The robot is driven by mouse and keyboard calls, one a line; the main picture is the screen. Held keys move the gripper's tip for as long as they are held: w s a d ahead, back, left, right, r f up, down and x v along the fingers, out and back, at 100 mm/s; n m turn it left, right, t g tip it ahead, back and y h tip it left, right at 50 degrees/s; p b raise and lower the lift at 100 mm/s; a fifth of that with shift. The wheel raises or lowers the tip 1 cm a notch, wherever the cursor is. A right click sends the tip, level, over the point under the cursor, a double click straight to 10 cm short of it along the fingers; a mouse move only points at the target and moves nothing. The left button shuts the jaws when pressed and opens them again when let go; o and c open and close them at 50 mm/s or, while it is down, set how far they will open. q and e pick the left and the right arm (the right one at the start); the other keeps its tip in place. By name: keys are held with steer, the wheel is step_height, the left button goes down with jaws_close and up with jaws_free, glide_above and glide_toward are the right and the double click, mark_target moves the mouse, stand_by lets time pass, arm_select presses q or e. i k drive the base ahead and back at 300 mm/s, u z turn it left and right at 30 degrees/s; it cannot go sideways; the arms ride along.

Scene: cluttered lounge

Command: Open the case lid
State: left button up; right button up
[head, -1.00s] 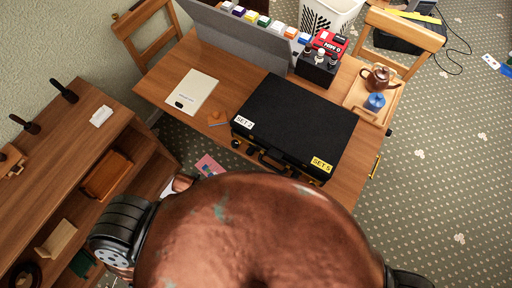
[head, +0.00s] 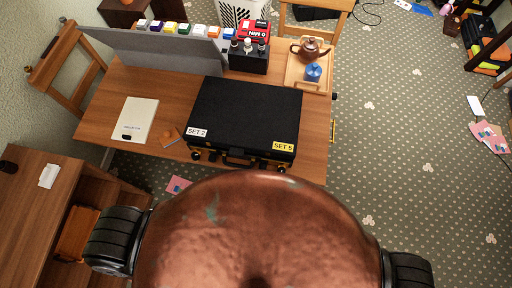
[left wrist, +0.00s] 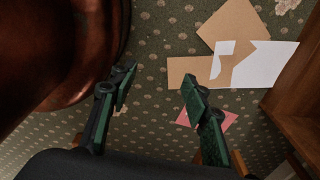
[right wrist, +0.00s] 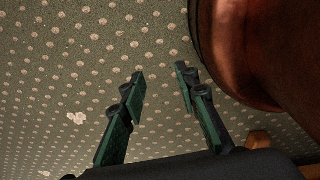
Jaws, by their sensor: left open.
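A black case (head: 245,112) lies shut on the wooden table, with a "SET 2" label (head: 197,132) at its front left and a "SET 5" label (head: 283,146) at its front right. Its dark handle (head: 240,160) and a latch (head: 196,155) show on the front side. My left gripper (left wrist: 155,85) is open and empty above the carpet in the left wrist view. My right gripper (right wrist: 158,82) is open and empty above the carpet in the right wrist view. Neither gripper shows in the head view, and the case shows in neither wrist view.
The table (head: 105,100) also holds a notepad (head: 135,119), a grey panel (head: 155,50), a black bottle holder (head: 248,60) and a tray (head: 293,77) with a teapot (head: 310,48) and blue jar (head: 313,72). A wooden shelf unit (head: 25,210) stands left.

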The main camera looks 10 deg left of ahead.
mark_target(239, 116)
steer(key=z, duration=0.15)
steer(key=k, duration=0.3)
steer(key=u, duration=2.25)
steer(key=k, duration=1.05)
steer(key=z, duration=2)
